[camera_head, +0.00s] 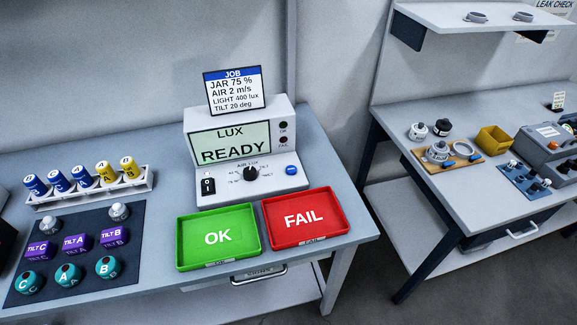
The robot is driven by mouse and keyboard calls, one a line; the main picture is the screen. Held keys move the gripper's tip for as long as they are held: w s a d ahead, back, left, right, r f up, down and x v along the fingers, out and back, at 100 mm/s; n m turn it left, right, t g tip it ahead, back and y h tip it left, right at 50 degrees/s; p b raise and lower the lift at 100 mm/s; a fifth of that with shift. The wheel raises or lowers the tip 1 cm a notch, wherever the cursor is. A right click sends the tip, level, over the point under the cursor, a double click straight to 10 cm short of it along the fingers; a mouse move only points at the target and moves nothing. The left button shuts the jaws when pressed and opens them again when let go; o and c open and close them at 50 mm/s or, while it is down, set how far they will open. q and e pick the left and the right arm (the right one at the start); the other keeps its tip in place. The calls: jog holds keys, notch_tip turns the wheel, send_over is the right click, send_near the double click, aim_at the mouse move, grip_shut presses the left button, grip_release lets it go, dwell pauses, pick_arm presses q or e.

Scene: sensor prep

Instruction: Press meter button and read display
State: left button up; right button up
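A grey meter (250,190) stands at the back of the near bench. Its pale green display (230,144) reads "LUX READY". Below the display are a black dial knob (250,174), a small black rocker switch (208,186) at the left and a blue button (291,170) at the right. Two dark lamps (283,132) sit right of the display. A job card (235,90) above the meter reads "JAR 75 %, AIR 2 m/s, LIGHT 400 lux, TILT 20 deg". Neither gripper shows in the head view.
A green OK tray (190,244) and a red FAIL tray (337,216) lie empty before the meter. At left, a rack (92,193) holds blue and yellow cylinders. A dark mat (75,220) bears purple, teal and silver sensors. Another bench (490,184) with equipment stands at right.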

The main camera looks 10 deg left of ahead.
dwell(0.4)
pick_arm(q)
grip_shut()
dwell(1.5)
